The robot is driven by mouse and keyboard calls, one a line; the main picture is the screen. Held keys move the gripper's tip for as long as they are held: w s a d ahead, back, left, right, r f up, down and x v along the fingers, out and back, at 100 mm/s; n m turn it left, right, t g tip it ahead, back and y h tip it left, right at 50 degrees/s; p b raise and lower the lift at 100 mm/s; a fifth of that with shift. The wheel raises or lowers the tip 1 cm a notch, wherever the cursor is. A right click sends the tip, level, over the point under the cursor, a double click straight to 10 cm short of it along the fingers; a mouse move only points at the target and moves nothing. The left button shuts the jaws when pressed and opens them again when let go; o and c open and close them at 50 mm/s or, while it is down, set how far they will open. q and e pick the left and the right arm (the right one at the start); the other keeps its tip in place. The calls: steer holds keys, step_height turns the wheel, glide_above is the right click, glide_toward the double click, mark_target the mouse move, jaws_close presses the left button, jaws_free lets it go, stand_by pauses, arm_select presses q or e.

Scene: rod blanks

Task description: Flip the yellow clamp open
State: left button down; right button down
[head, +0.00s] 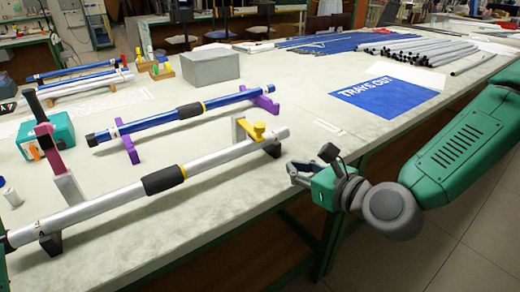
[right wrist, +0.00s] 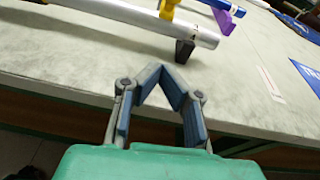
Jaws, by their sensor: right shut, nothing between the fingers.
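The yellow clamp (head: 257,131) sits on a grey bracket near the right end of a silver rod (head: 215,160). Its lever looks laid down across the rod, with a round knob on it. The top of the clamp is cut off in the right wrist view, where its yellow part (right wrist: 167,10) shows at the upper edge, beside the silver rod (right wrist: 195,35). My right gripper (head: 292,172) is at the table's front edge, to the right of and nearer than the clamp, apart from it. In the right wrist view its fingertips (right wrist: 161,68) meet with nothing between them. My left gripper is not in view.
A blue rod (head: 170,120) rests on purple supports behind. A grey box (head: 210,68) and a blue sheet (head: 383,98) lie further back.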

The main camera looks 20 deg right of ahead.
mark_target(262, 145)
steer(key=shift+w+r+m+t, duration=0.3)
steer(key=shift+w+r+m, duration=0.1)
steer(key=shift+r+m, duration=0.15)
steer(key=shift+d, duration=0.2)
steer(key=shift+w+f, duration=0.2)
steer(key=shift+w, duration=0.2)
steer(key=x, duration=0.2)
steer(key=b+x, duration=0.1)
steer(key=x, duration=0.5)
steer(key=shift+a+b, duration=0.3)
steer(key=shift+w+a, duration=0.1)
steer(key=shift+w, duration=0.4)
